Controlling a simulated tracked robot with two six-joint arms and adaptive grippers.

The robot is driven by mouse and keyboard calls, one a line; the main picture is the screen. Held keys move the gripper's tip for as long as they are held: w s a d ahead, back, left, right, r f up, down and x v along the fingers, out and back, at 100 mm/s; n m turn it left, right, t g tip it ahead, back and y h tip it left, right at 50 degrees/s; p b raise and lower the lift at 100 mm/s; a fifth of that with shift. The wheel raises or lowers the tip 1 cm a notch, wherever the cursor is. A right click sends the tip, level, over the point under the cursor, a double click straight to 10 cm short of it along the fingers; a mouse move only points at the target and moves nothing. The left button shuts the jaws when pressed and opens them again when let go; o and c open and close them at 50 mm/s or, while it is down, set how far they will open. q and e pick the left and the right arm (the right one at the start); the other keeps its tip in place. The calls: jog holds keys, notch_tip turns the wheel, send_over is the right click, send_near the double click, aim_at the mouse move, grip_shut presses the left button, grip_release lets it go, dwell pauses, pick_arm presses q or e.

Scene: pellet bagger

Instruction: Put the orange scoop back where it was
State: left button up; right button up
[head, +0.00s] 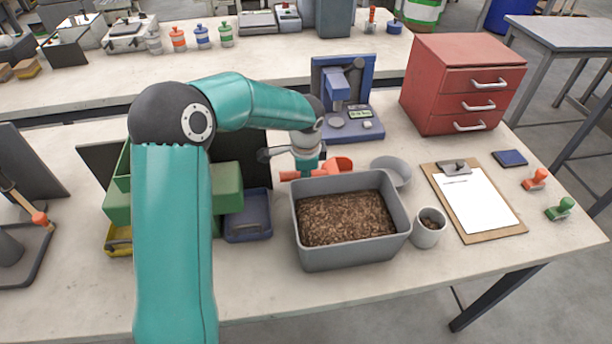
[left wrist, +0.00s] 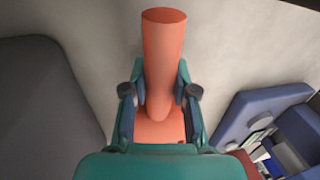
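The orange scoop (head: 339,165) is just behind the grey bin of brown pellets (head: 350,261), its handle pointing left and its bowl to the right. My left gripper (head: 305,170) reaches down at the scoop. In the left wrist view, the fingers of the left gripper (left wrist: 163,100) lie close against both sides of the orange handle (left wrist: 164,50), shut on it. Whether the scoop touches the table is hard to tell. The bin's rim hides part of the area below it. My right gripper is not in view.
A blue machine (head: 346,95) stands behind the scoop, with a grey bowl (head: 391,171) to the right. A cup (head: 428,230), clipboard (head: 475,202) and red drawer cabinet (head: 462,85) are farther right. Green bins (head: 228,187) and a blue tray (head: 248,222) are left of the bin.

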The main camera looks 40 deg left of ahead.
pick_arm(q)
jog(key=o, duration=0.4)
jog(key=shift+o, duration=0.2)
jog(key=shift+r, duration=0.1)
notch_tip(320, 180, up, 12)
jog(key=s+d, duration=0.1)
jog(key=shift+s+d, duration=0.3)
jog(key=shift+d, duration=0.05)
